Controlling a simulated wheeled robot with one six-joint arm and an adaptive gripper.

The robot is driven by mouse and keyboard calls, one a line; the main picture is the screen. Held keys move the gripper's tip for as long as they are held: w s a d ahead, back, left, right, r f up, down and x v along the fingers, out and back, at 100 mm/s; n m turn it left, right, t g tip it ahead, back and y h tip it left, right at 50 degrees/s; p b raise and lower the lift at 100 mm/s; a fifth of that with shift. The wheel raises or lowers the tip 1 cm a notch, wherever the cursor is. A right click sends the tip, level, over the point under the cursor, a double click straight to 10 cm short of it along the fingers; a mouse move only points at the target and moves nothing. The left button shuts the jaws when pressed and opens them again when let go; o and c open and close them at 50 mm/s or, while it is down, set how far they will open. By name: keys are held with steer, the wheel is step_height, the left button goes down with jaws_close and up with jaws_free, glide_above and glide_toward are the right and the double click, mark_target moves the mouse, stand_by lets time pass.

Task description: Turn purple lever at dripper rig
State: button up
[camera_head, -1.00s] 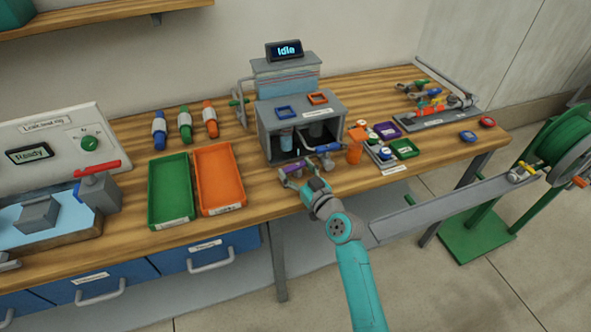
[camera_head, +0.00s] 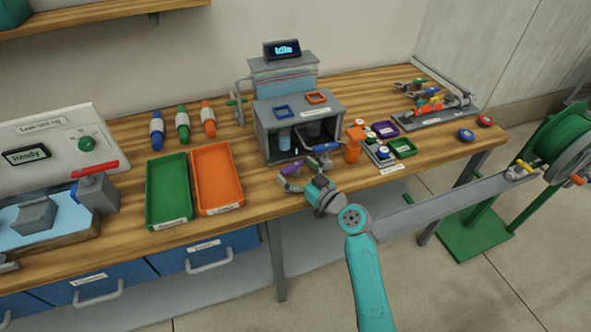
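The dripper rig (camera_head: 266,140) is a grey open-fronted box on the bench, with a clear tank on top and a display reading "Idle". A purple lever (camera_head: 289,170) is at its front left, low near the bench edge. A blue lever (camera_head: 326,147) is at its front right. My gripper (camera_head: 291,185) is at the bench's front edge, right at the purple lever. The fingers are small and overlap the lever's fitting in the picture. I cannot tell whether they touch it, or whether they are open or shut.
An orange tray (camera_head: 240,176) and a green tray (camera_head: 149,190) lie left of the rig. A green reel stand (camera_head: 562,150) is at far right.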

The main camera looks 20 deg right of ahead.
steer(key=v, duration=1.2)
stand_by(4.0)
